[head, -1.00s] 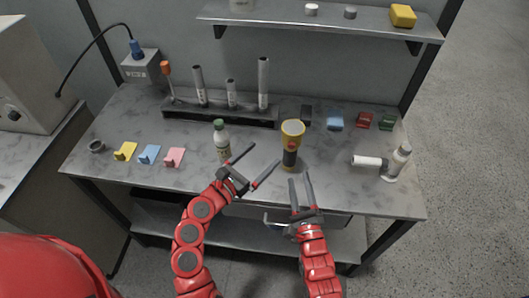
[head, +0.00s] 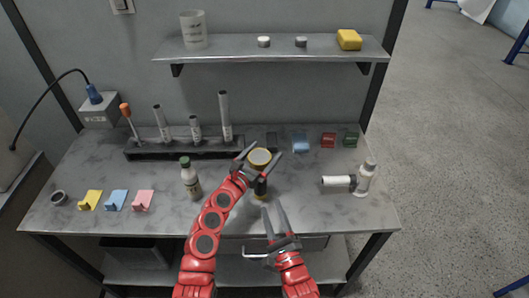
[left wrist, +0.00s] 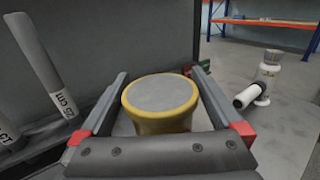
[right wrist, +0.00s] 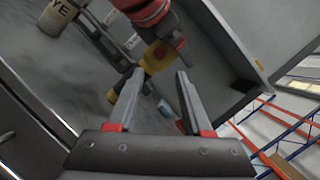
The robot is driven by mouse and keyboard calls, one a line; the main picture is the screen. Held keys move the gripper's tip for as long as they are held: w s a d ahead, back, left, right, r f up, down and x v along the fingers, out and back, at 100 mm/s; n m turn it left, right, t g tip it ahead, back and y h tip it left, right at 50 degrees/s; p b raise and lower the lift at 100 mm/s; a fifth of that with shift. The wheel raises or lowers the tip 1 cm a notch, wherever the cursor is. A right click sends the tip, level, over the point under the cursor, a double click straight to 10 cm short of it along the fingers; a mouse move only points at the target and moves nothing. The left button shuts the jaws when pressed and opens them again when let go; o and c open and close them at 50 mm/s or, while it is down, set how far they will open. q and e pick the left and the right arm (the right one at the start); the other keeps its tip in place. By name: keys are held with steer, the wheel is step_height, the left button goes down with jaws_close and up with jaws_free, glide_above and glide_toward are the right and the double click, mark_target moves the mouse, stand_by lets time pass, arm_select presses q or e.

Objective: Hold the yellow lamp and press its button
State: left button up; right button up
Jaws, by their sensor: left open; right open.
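The yellow lamp (head: 260,158) stands upright on the grey table, with a yellow head and a dark lower body. My left gripper (head: 262,152) is open with its fingers on either side of the lamp's head. In the left wrist view the lamp's round grey top with yellow rim (left wrist: 160,100) sits between the two open fingers; I cannot tell whether they touch it. My right gripper (head: 271,212) is open and empty in front of the lamp, lower in the picture. The right wrist view shows part of the lamp (right wrist: 157,56) with a red button beyond the fingertips.
A green-capped bottle (head: 190,178) stands left of the lamp. A black rack (head: 180,151) with upright tubes is behind it. A white bottle with a side cylinder (head: 364,180) stands at right. A shelf (head: 270,48) overhangs the back. Coloured pieces (head: 116,200) lie at left.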

arm_select(q)
steer(key=shift+w+d, duration=0.2)
steer(key=shift+w, duration=0.05)
steer(key=c, duration=1.2)
arm_select(e)
steer(key=shift+c, duration=0.2)
arm_select(q)
steer(key=shift+c, duration=0.2)
arm_select(e)
jaws_close()
stand_by(0.4)
